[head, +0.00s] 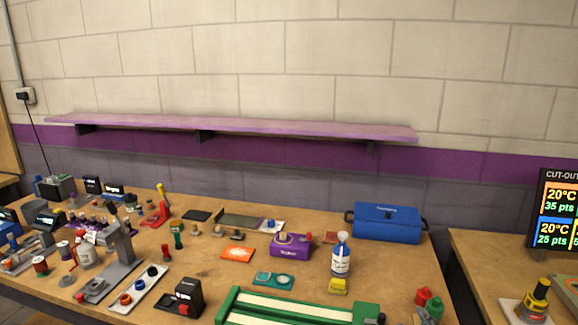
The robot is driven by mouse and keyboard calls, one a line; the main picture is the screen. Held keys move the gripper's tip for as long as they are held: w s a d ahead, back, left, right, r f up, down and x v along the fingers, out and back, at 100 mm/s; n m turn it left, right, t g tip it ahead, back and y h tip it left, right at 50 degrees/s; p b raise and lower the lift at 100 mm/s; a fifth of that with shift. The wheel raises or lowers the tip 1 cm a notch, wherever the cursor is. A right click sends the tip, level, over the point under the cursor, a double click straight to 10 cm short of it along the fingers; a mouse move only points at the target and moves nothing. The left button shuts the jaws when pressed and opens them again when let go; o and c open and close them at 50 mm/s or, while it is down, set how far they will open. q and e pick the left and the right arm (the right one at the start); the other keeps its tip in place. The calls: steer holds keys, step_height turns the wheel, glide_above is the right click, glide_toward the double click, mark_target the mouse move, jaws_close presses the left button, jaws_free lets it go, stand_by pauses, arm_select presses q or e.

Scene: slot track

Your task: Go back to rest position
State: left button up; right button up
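Neither of my grippers nor my arms can be seen in the head view. A green track-like piece with cream strips (290,308) lies at the front of the wooden table (215,288), cut off by the lower picture edge. Its right end has a dark knob (376,319).
The table holds a blue case (387,222), a purple box (291,245), a bottle (341,256), a yellow block (338,286) and many small parts at left. A purple shelf (240,126) hangs above. A second table (490,262) and a display (556,213) stand right, beyond a gap.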

steer(key=s+a+f+m+g, duration=0.2)
steer(key=s+f+m+g, duration=0.2)
steer(key=s+f+g, duration=0.5)
steer(key=s+a+f+m+g, duration=0.2)
steer(key=s+f+m+g, duration=0.25)
steer(key=s+f, duration=0.9)
steer(key=s+f+g, duration=0.1)
steer(key=s+f, duration=0.1)
steer(key=f, duration=1)
steer(key=s+f, duration=0.2)
steer(key=f, duration=1)
steer(key=s+d+f+g, duration=0.1)
steer(key=s+d+f, duration=0.2)
steer(key=s+f, duration=1.1)
steer(key=shift+s+f+n+y, duration=0.3)
steer(key=shift+s+f+n, duration=0.15)
steer(key=shift+s, duration=0.75)
